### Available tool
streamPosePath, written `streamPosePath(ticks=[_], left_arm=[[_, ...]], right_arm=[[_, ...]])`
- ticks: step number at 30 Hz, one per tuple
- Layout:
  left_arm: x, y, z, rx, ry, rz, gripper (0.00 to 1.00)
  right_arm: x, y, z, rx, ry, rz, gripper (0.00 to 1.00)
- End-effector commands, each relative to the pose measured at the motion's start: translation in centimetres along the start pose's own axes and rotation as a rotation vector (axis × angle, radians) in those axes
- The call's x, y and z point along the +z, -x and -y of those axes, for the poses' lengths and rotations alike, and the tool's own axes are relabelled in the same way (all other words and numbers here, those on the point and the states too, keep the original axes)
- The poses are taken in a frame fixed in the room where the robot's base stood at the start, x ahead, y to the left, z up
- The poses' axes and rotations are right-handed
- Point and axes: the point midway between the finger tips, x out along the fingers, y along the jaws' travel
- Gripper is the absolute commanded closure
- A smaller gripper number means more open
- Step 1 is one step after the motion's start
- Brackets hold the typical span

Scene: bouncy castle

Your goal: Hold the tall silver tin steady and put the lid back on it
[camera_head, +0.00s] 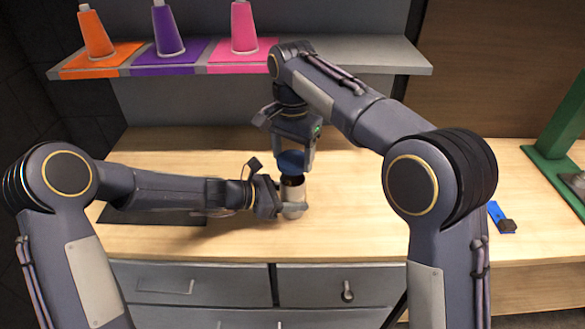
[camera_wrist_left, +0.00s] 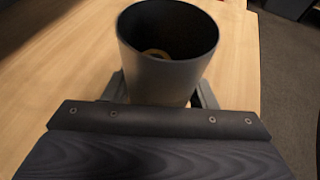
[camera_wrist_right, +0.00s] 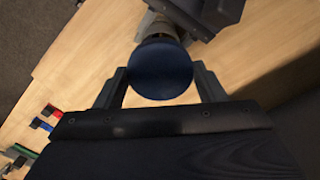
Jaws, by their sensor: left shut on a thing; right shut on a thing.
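The silver tin (camera_head: 293,197) stands upright on the wooden worktop. My left gripper (camera_head: 287,207) is shut around it from the left side. In the left wrist view the tin (camera_wrist_left: 165,72) is open at the top, with a tan ring-like thing down inside. The dark blue lid (camera_head: 291,161) is in my right gripper (camera_head: 293,151), which points down from above. The lid is just above the tin's mouth, apart from the rim or nearly so. In the right wrist view the round lid (camera_wrist_right: 161,70) lies between the fingers and hides most of the tin.
A grey shelf (camera_head: 350,57) behind carries orange (camera_head: 95,32), purple (camera_head: 168,30) and pink (camera_head: 243,28) cones. A dark flat panel (camera_head: 150,216) lies under my left arm. A blue and dark object (camera_head: 501,217) and a green stand (camera_head: 560,130) are at right. Drawers are below.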

Motion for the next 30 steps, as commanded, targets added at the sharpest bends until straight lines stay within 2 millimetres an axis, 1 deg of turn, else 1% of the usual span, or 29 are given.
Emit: streamPosePath(ticks=[1,3,6,22,30], left_arm=[[0.0,0.0,0.0,0.000,0.000,0.000,0.89],[0.0,0.0,0.0,0.000,0.000,0.000,0.89],[0.0,0.0,0.0,0.000,0.000,0.000,0.89],[0.0,0.0,0.0,0.000,0.000,0.000,0.89],[0.0,0.0,0.0,0.000,0.000,0.000,0.89]], right_arm=[[0.0,-0.8,-0.1,0.003,0.000,0.002,0.57],[0.0,-1.6,0.0,0.002,-0.001,0.001,0.57],[0.0,-2.2,0.0,0.000,-0.001,0.000,0.57],[0.0,-2.3,0.0,0.000,-0.001,0.000,0.57],[0.0,-3.8,0.0,0.001,-0.001,0.001,0.57]])
